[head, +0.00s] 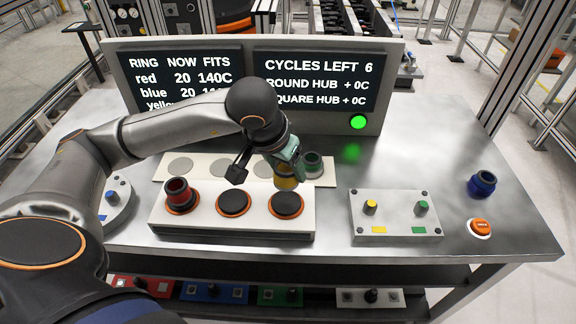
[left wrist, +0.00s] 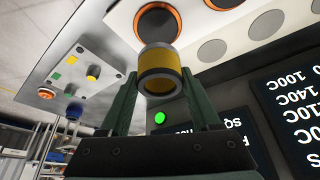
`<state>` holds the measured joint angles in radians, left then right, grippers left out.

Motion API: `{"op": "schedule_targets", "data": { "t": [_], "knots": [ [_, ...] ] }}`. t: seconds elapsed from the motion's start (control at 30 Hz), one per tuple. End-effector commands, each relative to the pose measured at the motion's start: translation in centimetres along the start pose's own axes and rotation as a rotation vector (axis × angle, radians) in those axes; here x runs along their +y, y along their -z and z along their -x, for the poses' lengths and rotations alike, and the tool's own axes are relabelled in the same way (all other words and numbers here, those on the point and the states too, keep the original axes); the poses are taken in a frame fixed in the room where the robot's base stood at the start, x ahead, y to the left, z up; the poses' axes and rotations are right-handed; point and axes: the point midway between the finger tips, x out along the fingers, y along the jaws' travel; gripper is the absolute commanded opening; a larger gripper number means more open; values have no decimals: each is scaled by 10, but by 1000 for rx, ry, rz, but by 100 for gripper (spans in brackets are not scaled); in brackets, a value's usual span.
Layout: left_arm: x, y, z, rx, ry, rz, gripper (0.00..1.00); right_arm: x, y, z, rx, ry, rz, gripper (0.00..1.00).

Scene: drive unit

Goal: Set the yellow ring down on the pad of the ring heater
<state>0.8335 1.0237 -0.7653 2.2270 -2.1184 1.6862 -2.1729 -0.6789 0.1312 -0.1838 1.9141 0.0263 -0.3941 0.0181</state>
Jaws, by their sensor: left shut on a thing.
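The ring heater (head: 232,226) is a pale block with three dark, orange-rimmed pads in a row. A red ring (head: 180,196) stands on the left pad. The middle pad (head: 233,203) and the right pad (head: 286,205) are bare. My left gripper (left wrist: 158,82) is shut on the yellow ring (left wrist: 160,72), which has a dark band. In the head view the yellow ring (head: 286,180) shows just behind and above the right pad, partly hidden by the gripper. Whether it touches anything is unclear. My right gripper is not in view.
A control box (head: 395,228) with yellow and green pegs, a blue ring (head: 482,184) and an orange button (head: 479,228) are to the right. A display board (head: 320,80) stands behind.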

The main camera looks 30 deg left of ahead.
Motion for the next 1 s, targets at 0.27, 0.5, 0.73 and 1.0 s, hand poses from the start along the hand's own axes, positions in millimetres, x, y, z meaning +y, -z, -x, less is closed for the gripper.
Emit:
{"op": "schedule_targets", "data": {
  "t": [0.27, 0.5, 0.73, 1.0],
  "knots": [
    [0, -10, -24, 0, 0, 1, 0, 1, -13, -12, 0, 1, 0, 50],
    [0, -20, -47, 0, 0, 2, 0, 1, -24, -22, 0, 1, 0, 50],
    [0, -21, -52, 2, 0, 2, 0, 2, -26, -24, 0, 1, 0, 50],
    [0, -21, -52, 2, 0, 1, 0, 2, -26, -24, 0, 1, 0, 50]
  ]
}}
